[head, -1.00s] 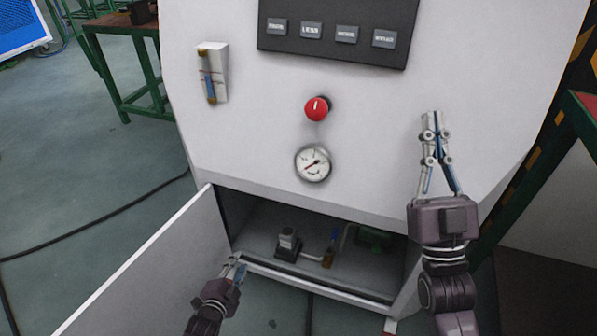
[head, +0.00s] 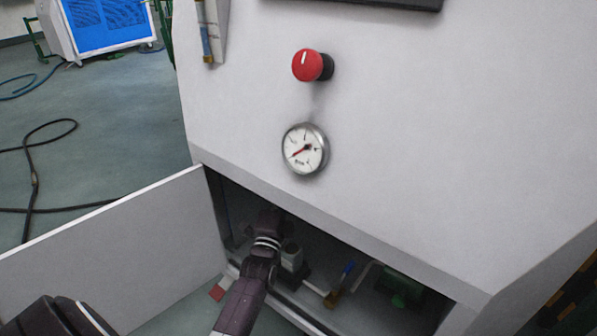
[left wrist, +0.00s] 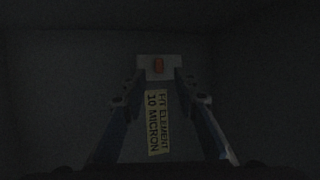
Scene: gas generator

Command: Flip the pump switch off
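A grey cylindrical unit (head: 291,255) stands just right of my wrist there. My right gripper is out of view.
The white cabinet door (head: 120,250) stands open at the left of the compartment. Inside to the right are a blue-handled valve (head: 346,272) and a green part (head: 398,290). A red knob (head: 307,65) and a round gauge (head: 305,149) are on the panel above.

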